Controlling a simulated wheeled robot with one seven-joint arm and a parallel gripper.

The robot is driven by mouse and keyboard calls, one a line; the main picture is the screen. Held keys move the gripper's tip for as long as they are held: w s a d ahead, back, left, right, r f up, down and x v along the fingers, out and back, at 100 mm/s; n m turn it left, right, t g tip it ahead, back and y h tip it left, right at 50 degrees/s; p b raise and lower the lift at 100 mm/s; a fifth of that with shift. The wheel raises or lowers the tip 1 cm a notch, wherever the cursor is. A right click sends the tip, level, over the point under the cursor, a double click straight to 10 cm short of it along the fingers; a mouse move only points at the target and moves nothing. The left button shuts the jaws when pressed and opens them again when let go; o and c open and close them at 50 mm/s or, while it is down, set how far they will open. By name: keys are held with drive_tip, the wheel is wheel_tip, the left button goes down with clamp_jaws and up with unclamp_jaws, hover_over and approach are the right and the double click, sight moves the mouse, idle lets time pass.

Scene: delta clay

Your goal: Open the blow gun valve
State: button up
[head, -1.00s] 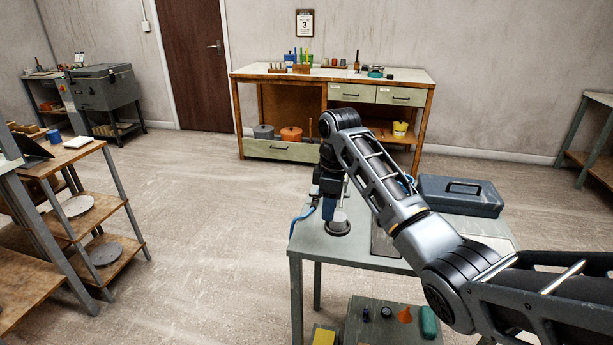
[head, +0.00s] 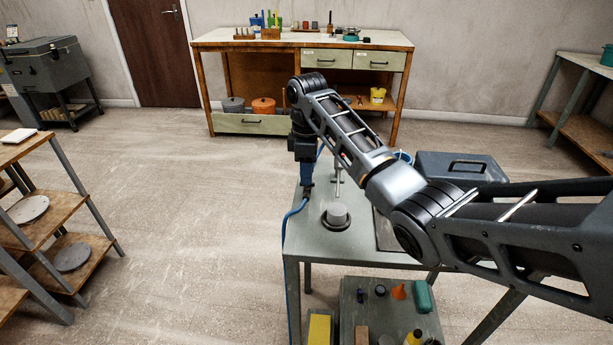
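My gripper (head: 304,158) points down over the left side of the grey metal table (head: 300,262). Directly below its dark body is the blue blow gun (head: 306,174), which moves along with it. The fingers are too small to see clearly, but the gripper appears shut on the blow gun. A blue hose (head: 289,222) runs from the gun's lower end to the table's left edge and down. The valve on the gun cannot be made out.
A grey toolbox (head: 460,167) stands at the table's back right, behind my arm. A lower shelf (head: 375,318) holds several small items. A wooden workbench (head: 250,40) is at the back wall, and shelving (head: 62,210) is at left. The floor between is clear.

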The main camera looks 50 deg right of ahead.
drive_tip(key=shift+f, duration=1.05)
clamp_jaws()
